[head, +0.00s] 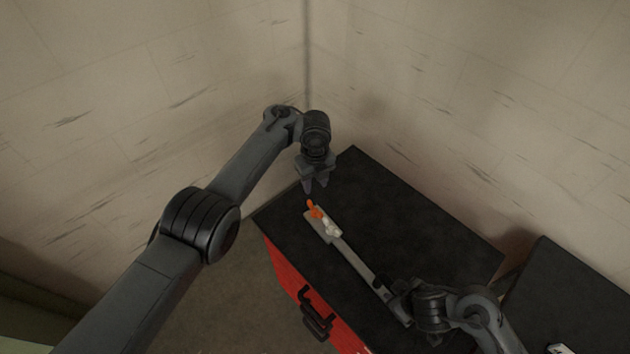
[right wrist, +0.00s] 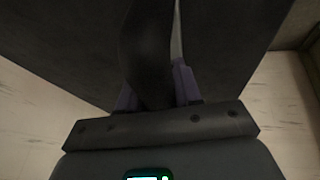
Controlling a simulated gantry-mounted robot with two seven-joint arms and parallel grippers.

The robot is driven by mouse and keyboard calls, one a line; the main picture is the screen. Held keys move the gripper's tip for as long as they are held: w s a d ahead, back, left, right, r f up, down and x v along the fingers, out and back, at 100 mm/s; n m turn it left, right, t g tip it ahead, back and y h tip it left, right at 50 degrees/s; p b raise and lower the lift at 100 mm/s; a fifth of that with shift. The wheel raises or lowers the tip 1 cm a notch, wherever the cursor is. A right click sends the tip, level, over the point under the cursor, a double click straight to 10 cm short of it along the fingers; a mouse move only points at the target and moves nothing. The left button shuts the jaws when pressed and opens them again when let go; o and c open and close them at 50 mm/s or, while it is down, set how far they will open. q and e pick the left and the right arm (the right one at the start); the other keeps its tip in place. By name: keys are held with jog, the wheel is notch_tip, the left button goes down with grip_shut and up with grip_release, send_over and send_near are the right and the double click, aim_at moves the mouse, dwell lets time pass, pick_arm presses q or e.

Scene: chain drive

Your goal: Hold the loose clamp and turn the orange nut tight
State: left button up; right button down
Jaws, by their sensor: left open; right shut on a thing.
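The orange nut (head: 314,209) sits on a pale plate at the far end of a long grey bar, which I take to be the clamp (head: 352,258). A small whitish part (head: 331,228) sits beside the nut on the plate. My left gripper (head: 316,190) is open, pointing down just beyond the nut, with nothing visible between its fingers. My right gripper (head: 388,291) is shut on the bar's dark near end. In the right wrist view, a dark handle (right wrist: 147,50) runs between its fingers (right wrist: 157,90). The exact contact is too dark to tell.
The bar lies over the black top (head: 420,225) of a red cabinet (head: 287,275) with a dark handle (head: 316,314) on its front. The top is clear right of the bar. Walls stand close behind, and another dark surface (head: 570,285) is at the right.

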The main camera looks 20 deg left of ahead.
jog(key=c, duration=0.7)
grip_release()
